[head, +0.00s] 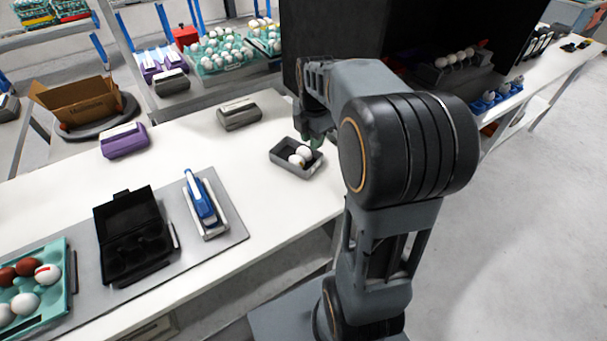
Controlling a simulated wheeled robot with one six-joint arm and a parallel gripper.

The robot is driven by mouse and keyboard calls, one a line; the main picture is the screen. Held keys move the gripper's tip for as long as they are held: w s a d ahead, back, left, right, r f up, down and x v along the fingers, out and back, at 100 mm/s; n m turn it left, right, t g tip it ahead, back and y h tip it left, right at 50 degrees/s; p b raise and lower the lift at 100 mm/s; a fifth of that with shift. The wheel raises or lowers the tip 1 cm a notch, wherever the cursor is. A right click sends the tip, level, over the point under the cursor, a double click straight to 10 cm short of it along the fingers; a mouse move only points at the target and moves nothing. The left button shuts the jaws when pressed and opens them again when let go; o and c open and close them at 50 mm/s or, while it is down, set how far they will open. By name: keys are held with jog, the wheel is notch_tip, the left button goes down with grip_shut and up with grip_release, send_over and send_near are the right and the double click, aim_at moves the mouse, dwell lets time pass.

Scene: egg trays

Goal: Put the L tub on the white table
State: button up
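An open dark grey tub (285,166) with white eggs in it sits at the right end of the white table (225,162). I cannot read an L mark on it. My gripper (315,141) points down at the tub's back right side, close to its rim. My own arm covers part of the gripper, and its fingers are too small and dark to tell whether they are open, shut or touching the tub. Another grey tub with white eggs (437,76) stands inside the dark cabinet at the back right.
A closed grey carton (239,115) and a purple carton (124,141) stand along the table's back edge. On a grey mat are an open black carton (125,262), a blue stapler-like tool (200,199) and a teal egg tray (68,290). The dark cabinet (330,30) rises behind my gripper.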

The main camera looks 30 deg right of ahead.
jog(key=s+a+m+t, duration=0.1)
jog(key=s+a+m, duration=0.4)
jog(key=m, duration=0.5)
jog(key=s+a+f+m+t, duration=0.1)
jog(key=s+a+m+t, duration=0.1)
jog(key=s+a+m, duration=0.3)
jog(key=s+m, duration=0.3)
jog(key=m, duration=0.2)
jog(key=shift+s+a+m, duration=0.3)
jog(key=shift+s, duration=0.1)
jog(key=shift+f, duration=0.1)
jog(key=shift+r+p, duration=1.2)
jog(key=shift+r, duration=0.2)
